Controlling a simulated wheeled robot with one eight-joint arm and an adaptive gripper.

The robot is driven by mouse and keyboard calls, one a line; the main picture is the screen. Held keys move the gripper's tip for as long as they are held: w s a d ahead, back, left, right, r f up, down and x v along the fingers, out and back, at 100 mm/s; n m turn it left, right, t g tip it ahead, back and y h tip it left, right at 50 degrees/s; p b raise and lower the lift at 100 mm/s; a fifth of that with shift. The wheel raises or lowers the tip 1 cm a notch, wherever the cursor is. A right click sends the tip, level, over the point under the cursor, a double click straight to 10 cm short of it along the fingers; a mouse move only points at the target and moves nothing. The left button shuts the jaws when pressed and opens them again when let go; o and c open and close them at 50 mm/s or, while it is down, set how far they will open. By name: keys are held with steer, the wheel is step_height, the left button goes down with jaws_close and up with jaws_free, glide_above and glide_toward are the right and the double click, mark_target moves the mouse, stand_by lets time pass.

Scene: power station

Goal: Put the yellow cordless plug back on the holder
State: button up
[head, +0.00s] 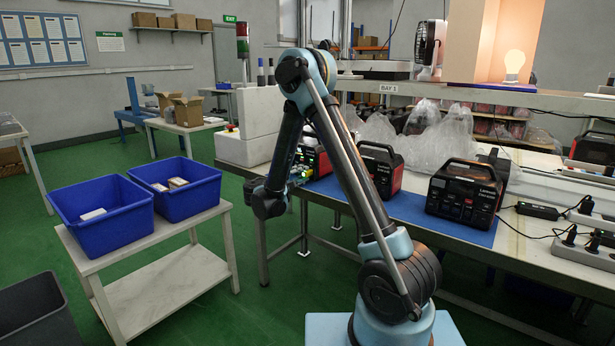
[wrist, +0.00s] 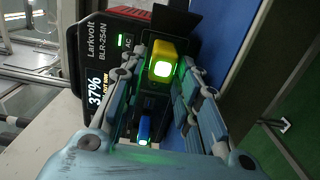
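The yellow cordless plug (wrist: 163,58), with a lit green face, is between the fingertips of my gripper (wrist: 165,70) in the wrist view. The fingers lie close along both its sides; I cannot tell whether they press on it. Behind it is the dark front of a power station (wrist: 100,62) marked Larkvolt BLR-254N, showing 37%. A blue plug (wrist: 144,126) shows lower down between the fingers. I cannot make out the holder, or whether the yellow plug sits in anything. In the head view, my gripper's tips are small beside the left power station (head: 318,160), partly behind my arm.
Two more power stations, a middle one (head: 381,168) and a right one (head: 466,192), stand on the blue mat (head: 415,208). Blue bins (head: 103,232) are on a side table (head: 140,262) at the left. Power strips and cables (head: 590,215) lie at the right.

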jaws_close()
steer(key=shift+s+a, duration=0.1)
steer(key=shift+s, duration=0.05)
stand_by(0.6)
steer(key=shift+v, duration=1.9)
steer(key=shift+s, duration=0.1)
